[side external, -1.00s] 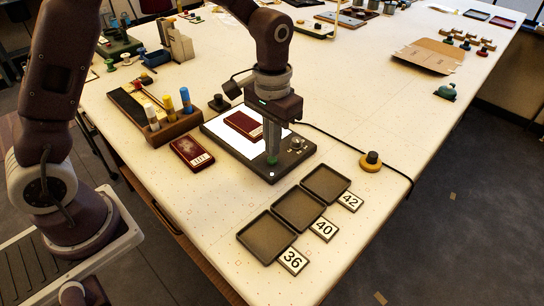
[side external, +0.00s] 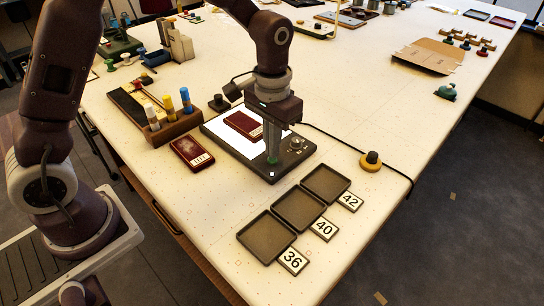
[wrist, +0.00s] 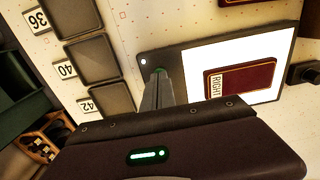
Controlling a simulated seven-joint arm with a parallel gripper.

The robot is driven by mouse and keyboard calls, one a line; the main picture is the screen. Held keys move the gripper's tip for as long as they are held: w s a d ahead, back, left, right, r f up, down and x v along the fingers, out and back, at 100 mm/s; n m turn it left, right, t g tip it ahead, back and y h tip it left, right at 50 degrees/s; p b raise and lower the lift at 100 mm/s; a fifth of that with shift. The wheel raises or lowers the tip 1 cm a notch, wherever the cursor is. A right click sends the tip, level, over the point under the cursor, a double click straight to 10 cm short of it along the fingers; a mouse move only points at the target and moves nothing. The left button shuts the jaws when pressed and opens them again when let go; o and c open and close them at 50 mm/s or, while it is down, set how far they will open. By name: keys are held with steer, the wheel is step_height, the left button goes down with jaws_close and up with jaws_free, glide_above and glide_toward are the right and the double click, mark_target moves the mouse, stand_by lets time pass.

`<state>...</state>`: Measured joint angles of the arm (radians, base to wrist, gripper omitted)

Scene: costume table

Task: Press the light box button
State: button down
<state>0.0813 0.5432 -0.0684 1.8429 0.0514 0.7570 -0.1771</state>
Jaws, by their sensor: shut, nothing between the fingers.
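The light box (side external: 290,163) lies on the table, a dark frame around a lit white panel (side external: 221,137). A dark red box (side external: 242,125) lies on the panel; its label reads RIGHT in the wrist view (wrist: 240,80). My gripper (side external: 272,160) is shut and empty, pointing down at the frame strip beside the panel. The green button (wrist: 160,70) shows at the fingertips in the wrist view, mostly hidden by them. The tips look to be on or just above it; I cannot tell if it is pressed down. A small white dot (wrist: 143,61) sits at the frame's corner.
Three dark trays (side external: 268,236) with cards 36, 40 and 42 lie in front of the light box. A second red box (side external: 191,153) and a wooden holder with bottles (side external: 172,125) stand to the left. A yellow-based knob (side external: 371,161) and a black cable (side external: 350,148) lie to the right.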

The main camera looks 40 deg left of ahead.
steer(key=shift+f, duration=0.75)
steer(key=shift+r, duration=3.45)
steer(key=s+a+r+t, duration=0.3)
steer(key=s+a+r, duration=0.1)
steer(key=s+r, duration=0.75)
steer(key=s+f+t, duration=0.1)
steer(key=s+t, duration=0.1)
steer(key=s, duration=0.9)
steer(key=shift+a+t, duration=0.3)
steer(key=shift+a, duration=0.15)
